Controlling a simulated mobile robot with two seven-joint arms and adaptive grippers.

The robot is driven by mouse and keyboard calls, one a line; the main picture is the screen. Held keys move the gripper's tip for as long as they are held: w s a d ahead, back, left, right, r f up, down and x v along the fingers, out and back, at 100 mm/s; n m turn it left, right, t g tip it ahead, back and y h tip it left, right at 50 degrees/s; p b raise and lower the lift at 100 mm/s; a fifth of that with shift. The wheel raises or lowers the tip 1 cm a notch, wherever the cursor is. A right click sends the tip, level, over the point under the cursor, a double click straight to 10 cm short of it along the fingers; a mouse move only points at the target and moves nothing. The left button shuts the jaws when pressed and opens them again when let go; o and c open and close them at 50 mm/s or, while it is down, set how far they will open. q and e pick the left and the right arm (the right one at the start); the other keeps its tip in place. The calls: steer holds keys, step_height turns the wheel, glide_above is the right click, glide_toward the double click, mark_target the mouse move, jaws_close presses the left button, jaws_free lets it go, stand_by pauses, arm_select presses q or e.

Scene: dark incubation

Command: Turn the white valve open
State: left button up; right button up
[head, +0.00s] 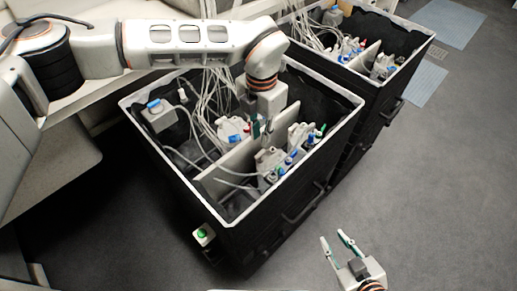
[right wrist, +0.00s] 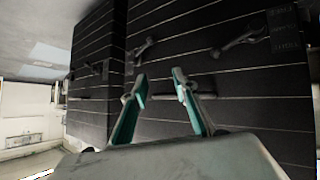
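My left arm reaches over the near black box, and its gripper (head: 262,128) points down inside it beside a white divider panel (head: 230,170). The small fingers are partly lost among the parts, so whether they are apart or hold anything is unclear. White fittings with blue caps stand close by: one (head: 232,130) left of the gripper, another (head: 270,160) just below it. I cannot tell which part is the white valve. My right gripper (head: 342,246) is open and empty outside the box; its green-lined fingers also show apart in the right wrist view (right wrist: 160,88).
The near black box (head: 345,98) has a pale rim and holds several white tubes. A second similar box (head: 425,38) stands behind right. A green button (head: 202,233) sits on the near box's corner. Grey floor (head: 440,190) at right is clear.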

mark_target(260, 153)
arm_select(q)
step_height(260, 153, down, 8)
steer(key=shift+w+r+b, duration=0.1)
steer(key=shift+b, duration=0.6)
jaws_close()
